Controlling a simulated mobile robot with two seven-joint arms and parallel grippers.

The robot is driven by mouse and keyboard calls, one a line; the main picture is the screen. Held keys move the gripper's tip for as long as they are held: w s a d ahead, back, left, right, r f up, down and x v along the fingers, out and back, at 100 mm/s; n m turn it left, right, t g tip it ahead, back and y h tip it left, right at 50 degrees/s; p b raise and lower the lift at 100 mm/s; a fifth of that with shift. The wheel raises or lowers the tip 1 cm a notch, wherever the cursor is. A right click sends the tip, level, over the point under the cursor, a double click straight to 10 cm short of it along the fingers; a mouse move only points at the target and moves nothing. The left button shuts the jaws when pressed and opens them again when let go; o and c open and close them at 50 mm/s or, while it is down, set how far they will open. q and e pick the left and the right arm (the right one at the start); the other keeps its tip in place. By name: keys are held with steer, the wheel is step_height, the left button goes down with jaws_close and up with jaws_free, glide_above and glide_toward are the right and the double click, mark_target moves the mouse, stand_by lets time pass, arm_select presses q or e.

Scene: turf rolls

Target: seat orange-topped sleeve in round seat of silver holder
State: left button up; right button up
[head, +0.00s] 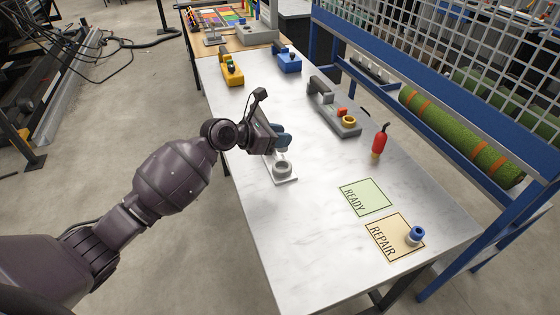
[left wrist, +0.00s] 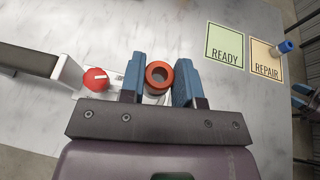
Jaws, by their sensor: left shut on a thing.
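My left gripper (head: 283,136) is shut on the orange-topped sleeve, above the far part of the silver holder. In the left wrist view the sleeve's orange ring (left wrist: 159,76) shows end-on between the blue fingers (left wrist: 159,82). The sleeve is hidden behind the fingers in the head view. The silver holder (head: 285,180) lies flat on the table, with its grey round seat (head: 282,167) showing apart from and nearer than the fingertips. A red knob (left wrist: 96,79) on a pale base shows left of the fingers in the left wrist view.
A grey fixture (head: 330,115), a red bottle (head: 380,140), a yellow block (head: 232,72) and a blue block (head: 289,62) stand farther back. The near table is clear.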

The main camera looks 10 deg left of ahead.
arm_select(q)
step_height(320, 180, down, 2)
steer(key=shift+f, duration=0.1)
steer(key=shift+f+b, duration=0.3)
step_height(320, 180, down, 5)
steer(key=shift+f+b, duration=0.2)
steer(key=shift+b, duration=0.65)
steer(key=shift+r, duration=0.1)
steer(key=o, duration=0.9)
steer(key=shift+o, duration=0.2)
steer(key=p+v, duration=0.2)
steer(key=v, duration=1)
